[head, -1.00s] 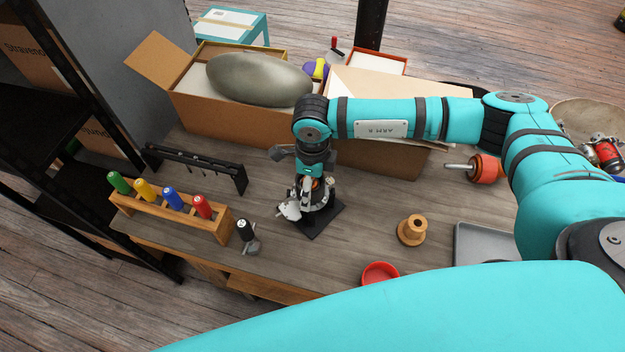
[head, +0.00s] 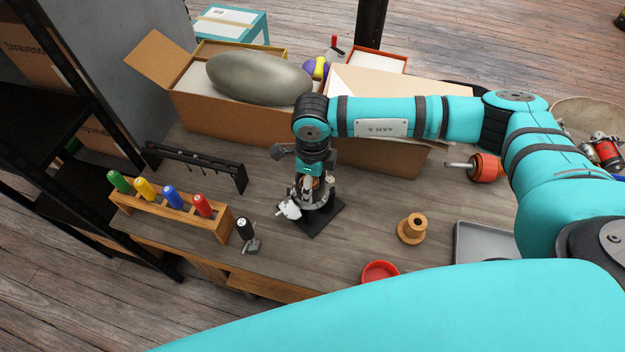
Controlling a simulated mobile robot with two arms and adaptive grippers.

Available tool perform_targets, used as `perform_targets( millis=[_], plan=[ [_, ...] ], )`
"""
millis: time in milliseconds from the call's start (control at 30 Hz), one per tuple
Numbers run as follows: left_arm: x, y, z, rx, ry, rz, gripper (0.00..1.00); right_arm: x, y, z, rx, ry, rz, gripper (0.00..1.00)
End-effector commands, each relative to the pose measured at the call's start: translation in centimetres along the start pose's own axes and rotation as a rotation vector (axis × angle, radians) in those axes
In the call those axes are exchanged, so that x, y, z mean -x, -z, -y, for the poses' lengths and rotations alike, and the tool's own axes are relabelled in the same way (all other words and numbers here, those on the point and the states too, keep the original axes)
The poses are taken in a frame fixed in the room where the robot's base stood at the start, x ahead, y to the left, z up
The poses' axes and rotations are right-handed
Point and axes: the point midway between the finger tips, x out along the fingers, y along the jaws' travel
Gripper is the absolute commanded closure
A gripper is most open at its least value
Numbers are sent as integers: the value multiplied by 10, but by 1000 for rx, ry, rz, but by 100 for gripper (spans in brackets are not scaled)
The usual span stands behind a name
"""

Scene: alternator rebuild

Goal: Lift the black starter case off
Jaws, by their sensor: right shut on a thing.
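My right gripper (head: 311,196) points down over the work stand on the bench, in the middle of the head view. It is shut on a dark part at the stand, which looks like the black starter case (head: 327,193). The gripper and wrist hide much of the case, so I cannot tell whether it is clear of the parts below. A silver metal part (head: 289,209) shows at the left of the gripper. Under it all lies a black square base plate (head: 327,221). My left gripper is not in view.
A wooden rack (head: 180,218) with coloured-handled tools and a black rail (head: 197,165) stand left. A black-handled tool (head: 246,234) stands nearby. A wooden spool (head: 412,229), red dish (head: 380,272) and grey tray (head: 480,245) lie right. Cardboard boxes (head: 232,124) stand behind.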

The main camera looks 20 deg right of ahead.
Motion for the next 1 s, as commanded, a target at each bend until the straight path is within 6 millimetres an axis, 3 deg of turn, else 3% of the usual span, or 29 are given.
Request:
perform_targets(
  millis=[1000],
  plan=[
    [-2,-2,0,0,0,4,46,6,-1,1,0,1,3,94]
  ],
)
